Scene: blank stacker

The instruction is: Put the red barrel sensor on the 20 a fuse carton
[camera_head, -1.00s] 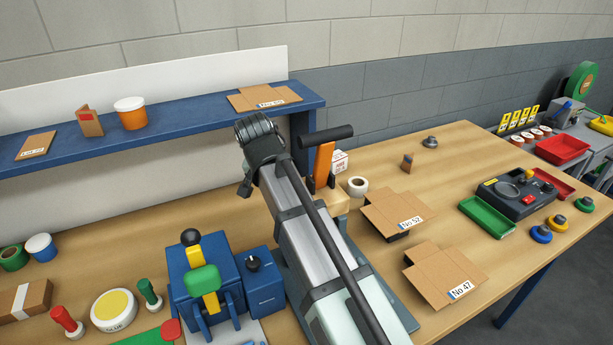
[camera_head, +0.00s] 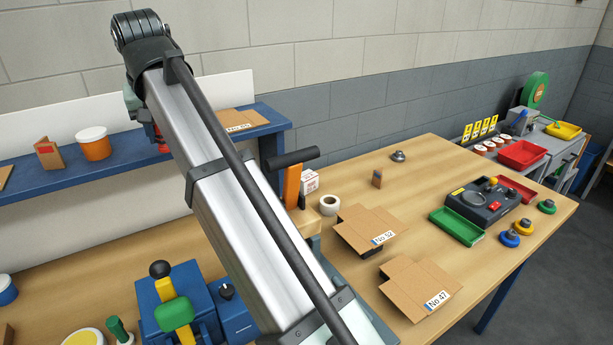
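A small white carton with red print (camera_head: 309,181) stands on the bench behind a roll of white tape. It may be the fuse carton, but I cannot read its label. My raised arm crosses the left and middle of the view and hides part of the shelf and bench. My gripper cannot be made out; it is hidden behind my arm or out of frame. A small red patch (camera_head: 160,138) shows beside my arm above the shelf. I cannot tell whether it is the red barrel sensor.
The white tape roll (camera_head: 329,205) and two flat cardboard blanks, No 52 (camera_head: 365,225) and No 47 (camera_head: 415,280), lie on the bench. A blue shelf (camera_head: 90,167) holds an orange tub (camera_head: 95,147). A green tray (camera_head: 457,227) lies right.

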